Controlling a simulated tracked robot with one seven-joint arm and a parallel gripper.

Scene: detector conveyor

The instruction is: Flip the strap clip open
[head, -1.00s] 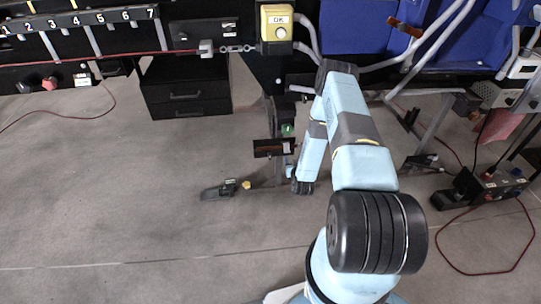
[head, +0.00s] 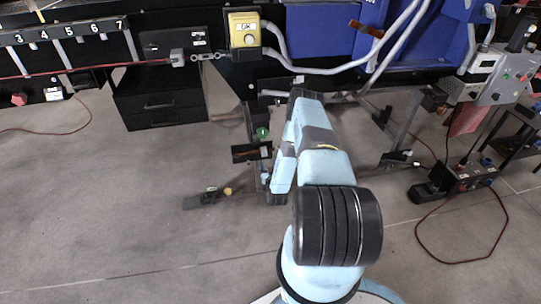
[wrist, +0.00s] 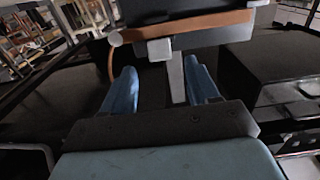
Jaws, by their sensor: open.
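In the wrist view, a dark block with an orange-brown strap band (wrist: 200,24) crosses the top, with a small grey tab (wrist: 160,49) under it and a grey post (wrist: 177,80) below. I take this for the strap clip; its latch is not clear. In the head view, a small dark plate with a brown stripe (head: 250,152), likely the same, stands just left of my arm. My gripper (wrist: 162,84) is open, its two blue fingers apart below the band. The post shows between them, and contact cannot be told. In the head view my arm hides the fingers.
The conveyor with a numbered black panel (head: 70,37) and a yellow OK box (head: 244,31) runs along the back. A black drawer unit (head: 160,97) stands under it. The floor at left is mostly clear.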

